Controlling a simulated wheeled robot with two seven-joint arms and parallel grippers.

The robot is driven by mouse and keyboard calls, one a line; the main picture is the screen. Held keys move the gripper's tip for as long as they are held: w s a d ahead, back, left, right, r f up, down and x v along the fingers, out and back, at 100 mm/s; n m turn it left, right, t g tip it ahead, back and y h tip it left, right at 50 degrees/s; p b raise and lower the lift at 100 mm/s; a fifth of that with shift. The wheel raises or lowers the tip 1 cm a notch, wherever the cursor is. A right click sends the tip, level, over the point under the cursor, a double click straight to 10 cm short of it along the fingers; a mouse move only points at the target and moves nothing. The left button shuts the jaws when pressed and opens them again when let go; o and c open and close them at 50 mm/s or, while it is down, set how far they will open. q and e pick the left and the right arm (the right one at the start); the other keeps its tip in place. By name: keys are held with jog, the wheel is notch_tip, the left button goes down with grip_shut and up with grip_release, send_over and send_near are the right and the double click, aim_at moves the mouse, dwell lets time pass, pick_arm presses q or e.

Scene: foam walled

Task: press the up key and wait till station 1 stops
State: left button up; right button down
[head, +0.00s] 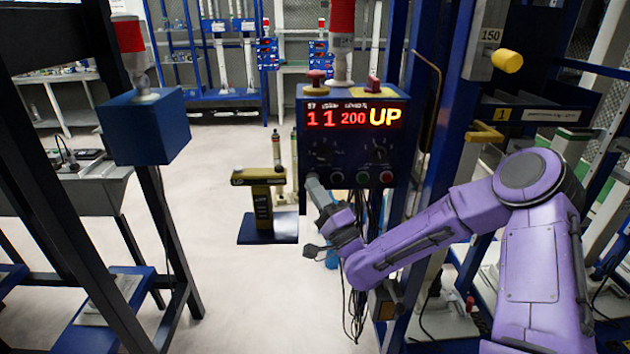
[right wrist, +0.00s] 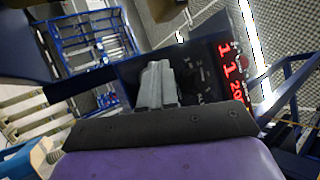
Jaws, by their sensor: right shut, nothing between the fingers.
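The blue control box (head: 350,145) stands in the middle of the head view, its lit display (head: 352,117) reading 1, 1, 200 in red and UP in yellow. A row of small round keys runs along its lower front, with a green one (head: 363,178) and a red one (head: 386,177). My right gripper (head: 311,180) is shut and empty, its tips at the left end of this row. They cover whatever key is there, and I cannot tell whether they touch it. In the right wrist view the shut grey fingers (right wrist: 158,84) point at the panel beside the red digits (right wrist: 232,75).
A yellow and black post (head: 262,205) on a blue base stands left of the box. A blue box with a red-topped lamp (head: 145,125) is on a dark frame at left. Blue uprights (head: 440,110) stand close to my right arm. Pale floor is open at centre left.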

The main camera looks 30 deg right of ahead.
jog(key=shift+s+a, duration=0.35)
jog(key=shift+s, duration=0.35)
jog(key=s+a, duration=0.1)
jog(key=s, duration=0.1)
jog(key=s+a, duration=0.1)
jog(key=s, duration=0.1)
jog(key=shift+a+b, duration=0.3)
dwell(0.5)
jog(key=shift+f, duration=0.1)
